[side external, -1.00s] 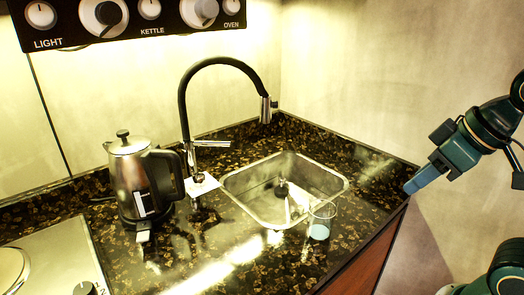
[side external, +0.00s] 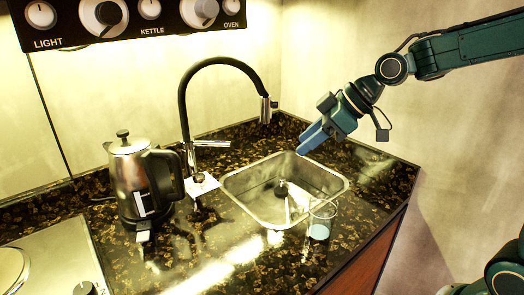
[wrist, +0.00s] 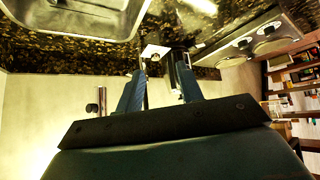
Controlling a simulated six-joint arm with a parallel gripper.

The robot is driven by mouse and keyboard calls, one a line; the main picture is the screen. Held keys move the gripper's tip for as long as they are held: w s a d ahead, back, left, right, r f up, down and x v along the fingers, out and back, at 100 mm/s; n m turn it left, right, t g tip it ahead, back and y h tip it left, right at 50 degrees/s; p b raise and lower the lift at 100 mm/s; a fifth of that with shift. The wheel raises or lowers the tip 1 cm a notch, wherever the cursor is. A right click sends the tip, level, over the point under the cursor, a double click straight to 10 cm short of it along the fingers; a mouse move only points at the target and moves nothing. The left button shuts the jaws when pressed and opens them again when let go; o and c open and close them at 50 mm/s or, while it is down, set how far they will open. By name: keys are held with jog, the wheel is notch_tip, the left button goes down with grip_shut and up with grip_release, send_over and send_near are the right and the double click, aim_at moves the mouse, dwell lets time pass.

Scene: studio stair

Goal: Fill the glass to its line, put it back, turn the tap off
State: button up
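The clear glass (side external: 321,221) stands upright on the dark counter at the sink's front right corner. Its lower part looks pale blue; I cannot tell whether that is water, and no fill line is clear. The tap (side external: 187,110) has a black arched hose, a metal spout (side external: 266,108) over the sink's back side and a side lever (side external: 211,144). I see no stream under the spout. My gripper (side external: 304,146) is in the air above the sink's back right, well above the glass. In the wrist view its blue fingers (wrist: 158,82) are apart with nothing between them.
The steel sink (side external: 240,185) is set into the counter and holds a dark drain piece. A kettle (side external: 130,175) stands left of the tap, beside a white card (side external: 202,185). A hob (side external: 60,255) is at front left. A knob panel (side external: 130,18) hangs above.

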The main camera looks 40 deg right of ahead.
jog(key=w+f+n+t+y, duration=0.1)
jog(key=w+f+n+y, duration=0.2)
jog(key=w, duration=0.7)
jog(key=t+y, duration=0.3)
jog(key=y, duration=0.2)
send_near(218, 144)
jog(key=s+d, duration=0.2)
jog(key=s, duration=0.1)
jog(key=shift+w+d+f+t+y, duration=0.3)
jog(key=shift+w+d+f+t, duration=0.15)
jog(key=shift+d+f+t, duration=0.25)
jog(key=shift+a, duration=0.25)
jog(key=x, duration=1.3)
jog(key=shift+w+a+f, duration=0.1)
jog(key=shift+w+a, duration=0.2)
grip_shut()
